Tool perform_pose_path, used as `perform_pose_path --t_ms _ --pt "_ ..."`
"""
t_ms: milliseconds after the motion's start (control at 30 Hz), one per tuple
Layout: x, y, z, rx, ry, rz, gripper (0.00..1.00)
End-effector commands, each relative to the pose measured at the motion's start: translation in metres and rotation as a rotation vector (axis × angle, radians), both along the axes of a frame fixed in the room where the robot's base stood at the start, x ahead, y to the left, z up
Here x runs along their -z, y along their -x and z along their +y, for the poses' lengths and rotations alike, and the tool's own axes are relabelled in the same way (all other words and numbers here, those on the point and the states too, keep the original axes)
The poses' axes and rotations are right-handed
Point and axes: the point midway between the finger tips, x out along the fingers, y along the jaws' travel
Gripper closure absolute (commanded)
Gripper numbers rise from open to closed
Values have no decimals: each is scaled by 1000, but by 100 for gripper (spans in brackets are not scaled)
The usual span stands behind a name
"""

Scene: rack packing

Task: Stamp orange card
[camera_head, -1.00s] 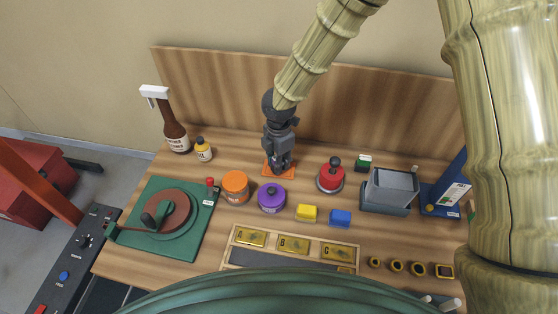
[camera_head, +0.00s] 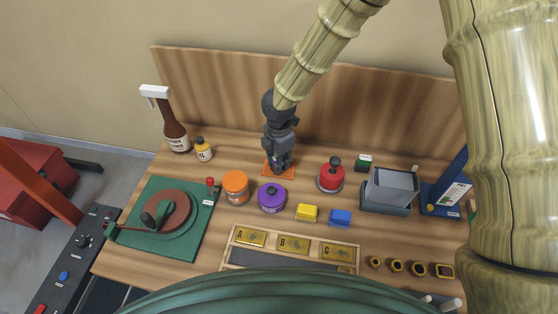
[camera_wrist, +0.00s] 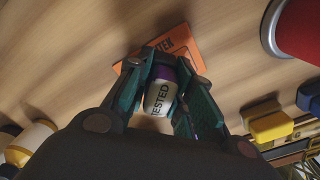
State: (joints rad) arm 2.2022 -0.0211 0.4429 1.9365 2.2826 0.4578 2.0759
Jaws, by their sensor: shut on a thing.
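The orange card (camera_head: 270,172) lies flat on the wooden table near the back board; in the wrist view its printed face (camera_wrist: 188,46) shows beyond my fingers. My gripper (camera_head: 279,163) points down over the card. In the wrist view my gripper (camera_wrist: 165,88) is shut on a small white stamp (camera_wrist: 158,98) with a purple band and the word "TESTED". The stamp's far end is by the card's near edge; I cannot tell whether it touches the card. In the head view the stamp is mostly hidden by my fingers.
An orange jar (camera_head: 235,187), a purple-lidded pot (camera_head: 271,198), a yellow block (camera_head: 306,213) and a blue block (camera_head: 340,217) stand in front. A red round-knobbed item (camera_head: 330,178) stands to the right. A brown bottle (camera_head: 174,130) and a yellow bottle (camera_head: 203,149) stand left.

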Motion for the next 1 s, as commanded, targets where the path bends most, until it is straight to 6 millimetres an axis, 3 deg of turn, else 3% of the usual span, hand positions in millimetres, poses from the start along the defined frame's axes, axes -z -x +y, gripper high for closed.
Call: perform_pose_path --t_ms 267,1000 --pt "-6 1 0 0 0 2 92" --pt "-52 0 0 -1 0 0 92"
